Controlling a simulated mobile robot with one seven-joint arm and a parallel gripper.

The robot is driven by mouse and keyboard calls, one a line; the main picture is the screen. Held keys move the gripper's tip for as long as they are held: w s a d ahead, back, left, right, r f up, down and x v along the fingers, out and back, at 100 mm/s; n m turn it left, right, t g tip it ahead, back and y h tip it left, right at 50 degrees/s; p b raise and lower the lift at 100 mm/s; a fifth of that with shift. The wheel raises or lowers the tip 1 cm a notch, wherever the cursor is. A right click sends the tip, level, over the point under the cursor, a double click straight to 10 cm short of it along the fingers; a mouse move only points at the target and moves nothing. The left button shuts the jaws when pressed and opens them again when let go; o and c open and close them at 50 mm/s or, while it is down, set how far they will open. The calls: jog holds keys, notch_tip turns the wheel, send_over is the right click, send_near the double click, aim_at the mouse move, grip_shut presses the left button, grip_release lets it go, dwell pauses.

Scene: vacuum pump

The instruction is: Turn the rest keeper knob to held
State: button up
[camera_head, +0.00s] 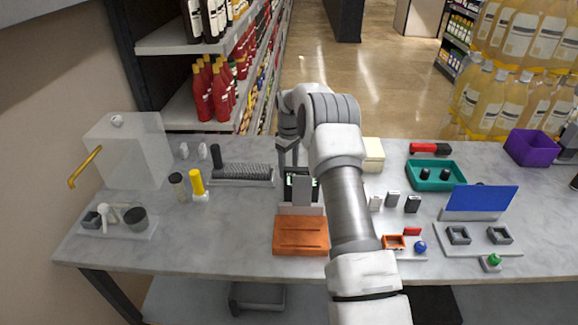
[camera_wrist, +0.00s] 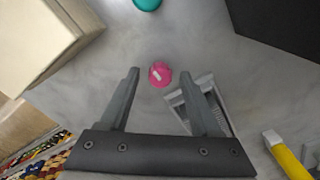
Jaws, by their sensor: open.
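A small round pink knob (camera_wrist: 160,78) with a short white mark across its top shows in the wrist view. It lies in line with the gap between the fingertips of my gripper (camera_wrist: 160,73). I cannot tell how far below the fingertips it is. The fingers are apart, with nothing held between them. I see no lettering by the knob, so I cannot tell whether it is set to held. In the head view I cannot make out the knob; my arm covers part of the table's middle.
In the wrist view, a pale ridged holder (camera_wrist: 222,107) stands right of the knob, partly behind a finger. A cream box (camera_wrist: 45,35) is at upper left, a dark block (camera_wrist: 275,25) at upper right. An orange block (camera_head: 300,236) sits near the table's front edge.

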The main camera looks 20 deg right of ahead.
notch_tip(320, 180, up, 17)
jog(key=p, duration=0.1)
jog(key=shift+r, duration=0.2)
dwell(0.6)
